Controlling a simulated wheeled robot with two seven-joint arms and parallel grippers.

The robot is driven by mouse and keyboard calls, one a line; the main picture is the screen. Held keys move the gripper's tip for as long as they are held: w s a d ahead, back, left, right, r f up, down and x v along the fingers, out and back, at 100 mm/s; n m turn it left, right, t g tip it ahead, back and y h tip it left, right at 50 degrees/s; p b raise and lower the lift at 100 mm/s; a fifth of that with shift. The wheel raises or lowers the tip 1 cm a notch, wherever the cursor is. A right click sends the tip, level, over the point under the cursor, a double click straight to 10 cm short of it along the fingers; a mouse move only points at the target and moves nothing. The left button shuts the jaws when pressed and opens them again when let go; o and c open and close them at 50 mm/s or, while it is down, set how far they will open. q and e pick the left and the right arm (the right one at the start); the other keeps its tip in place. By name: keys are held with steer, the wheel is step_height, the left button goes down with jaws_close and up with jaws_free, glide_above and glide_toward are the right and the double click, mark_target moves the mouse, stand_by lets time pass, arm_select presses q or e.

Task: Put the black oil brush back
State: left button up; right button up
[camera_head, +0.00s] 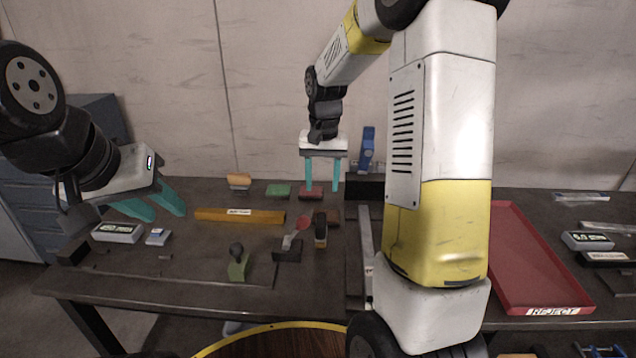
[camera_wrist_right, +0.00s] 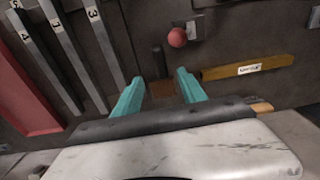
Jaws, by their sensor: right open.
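I cannot say for sure which item is the black oil brush. A small dark upright item with an orange-brown part (camera_head: 320,230) stands mid-table in the head view. Left of it, a black block (camera_head: 287,252) has a red-tipped piece (camera_head: 303,223) by it. A black-knobbed item with a green base (camera_head: 239,264) stands near the front edge. My right gripper (camera_head: 322,188) points down, open and empty, over the back of the table; its fingers (camera_wrist_right: 160,90) are apart in the wrist view. My left gripper (camera_head: 158,205) is open and empty above the table's left side.
A yellow-brown bar (camera_head: 240,216) lies across the table; it shows in the wrist view (camera_wrist_right: 248,67). Green (camera_head: 278,190) and dark red (camera_head: 312,194) blocks lie behind it. A red reject tray (camera_head: 535,265) is at right. Numbered grey bars (camera_wrist_right: 75,55) lie beside the tray.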

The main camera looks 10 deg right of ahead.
steer(key=s+r+n+t, duration=0.1)
steer(key=s+r+t, duration=0.1)
steer(key=s+r, duration=0.2)
steer(key=s+a+r+n+t+y, duration=0.1)
steer(key=s+r, duration=0.3)
steer(key=s, duration=0.7)
steer(key=s+a+r+n+t+y, duration=0.1)
steer(key=s+r+t, duration=0.1)
steer(key=s+r, duration=0.2)
steer(key=s, duration=0.3)
steer(key=shift+s+r+n+t, duration=0.3)
steer(key=shift+s+r+t, duration=0.1)
steer(key=shift+c, duration=1.4)
steer(key=shift+d, duration=0.1)
